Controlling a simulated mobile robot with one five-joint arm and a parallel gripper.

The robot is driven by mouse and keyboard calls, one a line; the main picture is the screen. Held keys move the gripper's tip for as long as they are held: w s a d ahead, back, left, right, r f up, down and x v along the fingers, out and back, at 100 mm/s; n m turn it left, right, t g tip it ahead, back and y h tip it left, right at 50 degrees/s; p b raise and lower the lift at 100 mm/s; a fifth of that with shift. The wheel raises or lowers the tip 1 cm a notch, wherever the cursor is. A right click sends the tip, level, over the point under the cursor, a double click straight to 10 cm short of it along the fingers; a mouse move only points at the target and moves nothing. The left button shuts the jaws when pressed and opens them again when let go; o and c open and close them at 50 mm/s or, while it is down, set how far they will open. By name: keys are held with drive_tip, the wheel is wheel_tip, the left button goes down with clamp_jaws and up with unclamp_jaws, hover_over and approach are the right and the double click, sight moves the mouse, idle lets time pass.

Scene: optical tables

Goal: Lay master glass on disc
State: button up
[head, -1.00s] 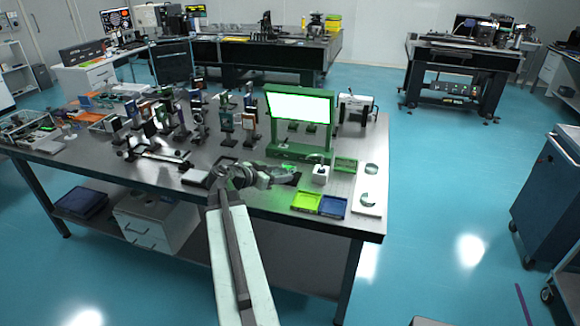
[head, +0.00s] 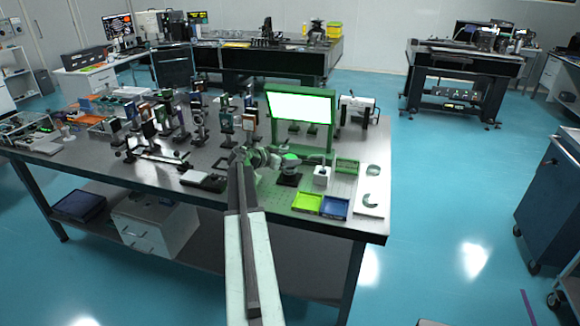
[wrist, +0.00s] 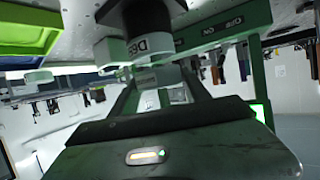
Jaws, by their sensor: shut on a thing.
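My gripper (head: 296,159) is over the front right of the near table, beside the green stand (head: 300,108). In the wrist view, which is upside down, my gripper (wrist: 160,84) is shut on a small pale piece (wrist: 156,75), seemingly the master glass; its outline is partly hidden. In the head view a black round base (head: 288,180) sits below my gripper. I cannot tell whether the held piece touches anything, and the disc is not clearly distinguishable.
A white pot (head: 321,176) stands close to the right of the base. Yellow-green (head: 306,203) and blue (head: 335,208) trays lie at the front edge. A white board (head: 370,200) with curved pieces lies right. Optical mounts (head: 227,122) crowd the left.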

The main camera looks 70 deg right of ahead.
drive_tip(key=shift+f, duration=0.8)
drive_tip(key=shift+r, duration=0.25)
drive_tip(key=shift+f, duration=0.25)
drive_tip(key=o, duration=1.5)
drive_tip(key=shift+r, duration=0.1)
drive_tip(key=shift+o, duration=0.2)
drive_tip(key=shift+r, duration=0.15)
drive_tip(key=p+v, duration=0.4)
drive_tip(key=v, duration=0.8)
drive_tip(key=shift+p, duration=0.4)
